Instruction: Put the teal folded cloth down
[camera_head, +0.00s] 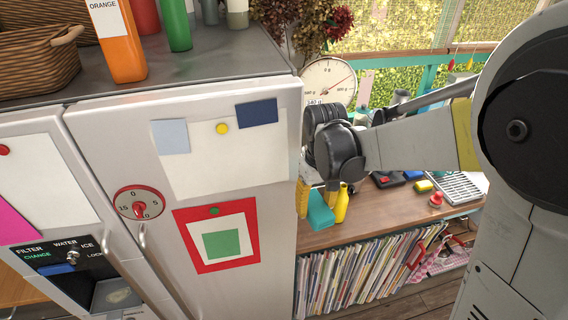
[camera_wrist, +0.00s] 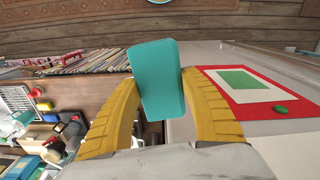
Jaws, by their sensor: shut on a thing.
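The teal folded cloth (camera_wrist: 157,72) is a flat rounded rectangle held between the yellow fingers of my gripper (camera_wrist: 158,98) in the wrist view. The fingers are shut on its two sides. In the head view the cloth (camera_head: 320,208) shows beside the fridge's right edge, partly behind a yellow finger. My gripper (camera_head: 322,200) hangs there in front of the wooden shelf unit. The view does not show clearly whether the cloth touches anything below it.
A fridge (camera_head: 110,150) with papers and a dial fills the left. The fridge top holds an orange bottle (camera_head: 118,45) and a basket (camera_head: 40,60).

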